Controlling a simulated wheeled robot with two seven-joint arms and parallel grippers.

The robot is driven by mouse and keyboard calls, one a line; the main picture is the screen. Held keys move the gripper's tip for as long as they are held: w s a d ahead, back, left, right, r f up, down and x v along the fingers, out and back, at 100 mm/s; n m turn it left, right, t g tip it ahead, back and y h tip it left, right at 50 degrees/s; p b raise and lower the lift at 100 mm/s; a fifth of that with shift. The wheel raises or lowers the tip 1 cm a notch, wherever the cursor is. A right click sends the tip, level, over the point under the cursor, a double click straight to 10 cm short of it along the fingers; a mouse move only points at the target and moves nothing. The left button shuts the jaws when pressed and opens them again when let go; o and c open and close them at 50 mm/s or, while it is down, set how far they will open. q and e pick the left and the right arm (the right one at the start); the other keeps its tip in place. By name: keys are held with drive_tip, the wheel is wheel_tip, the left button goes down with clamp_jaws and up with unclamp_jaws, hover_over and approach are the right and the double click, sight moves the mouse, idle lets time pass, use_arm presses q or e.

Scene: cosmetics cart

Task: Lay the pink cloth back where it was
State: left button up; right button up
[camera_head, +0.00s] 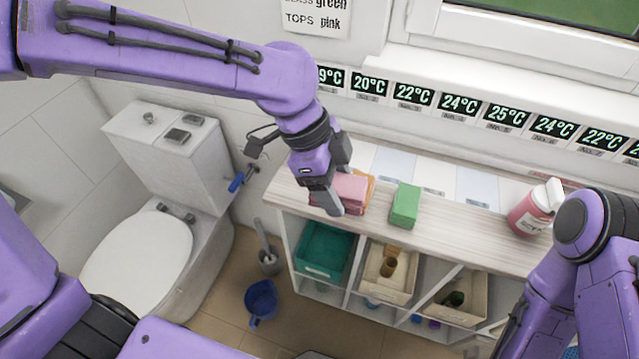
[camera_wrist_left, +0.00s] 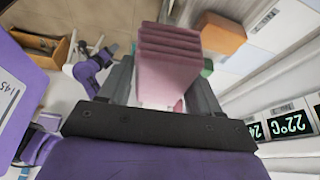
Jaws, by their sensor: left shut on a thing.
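The pink cloth (camera_head: 351,190) is a folded stack held in my left gripper (camera_head: 334,201), above the left part of the wooden cart top (camera_head: 450,224). In the left wrist view the folded pink cloth (camera_wrist_left: 168,62) sits between both fingers of the left gripper (camera_wrist_left: 160,85). An orange block-like piece (camera_head: 371,181) shows just behind the cloth; it also shows in the left wrist view (camera_wrist_left: 222,32). A green block-like piece (camera_head: 405,205) lies to the right on the top. My right arm is at the right edge; its gripper is not clearly shown.
A pink bottle with a white cap (camera_head: 536,207) stands at the right of the top. Pale rectangles (camera_head: 477,188) are on the top's back part. Bins, including a teal one (camera_head: 324,251), sit below. A toilet (camera_head: 150,240) and blue jug (camera_head: 261,300) are left.

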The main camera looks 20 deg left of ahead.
use_arm(q)
drive_tip(key=shift+s+m, duration=0.1)
drive_tip(key=shift+m, duration=0.3)
drive_tip(key=w+a+f+p, duration=0.1)
drive_tip(key=w+a+f, duration=0.1)
drive_tip(key=w+f, duration=0.1)
drive_tip(key=w+a+f+p, duration=0.1)
drive_tip(key=w+a+f, duration=0.1)
drive_tip(key=w+f, duration=0.1)
drive_tip(key=w+a+f+p, duration=0.1)
drive_tip(key=w+a+f, duration=0.1)
drive_tip(key=w, duration=0.3)
drive_tip(key=shift+w+a+f, duration=0.15)
drive_tip(key=shift+f, duration=0.2)
drive_tip(key=shift+w+a+f, duration=0.1)
drive_tip(key=shift+f, duration=0.25)
drive_tip(key=f, duration=0.1)
drive_tip(key=f+p, duration=0.1)
drive_tip(key=f, duration=0.1)
drive_tip(key=shift+w+a+f, duration=0.15)
drive_tip(key=shift+w+f, duration=0.05)
drive_tip(key=shift+f, duration=0.15)
drive_tip(key=shift+f, duration=0.1)
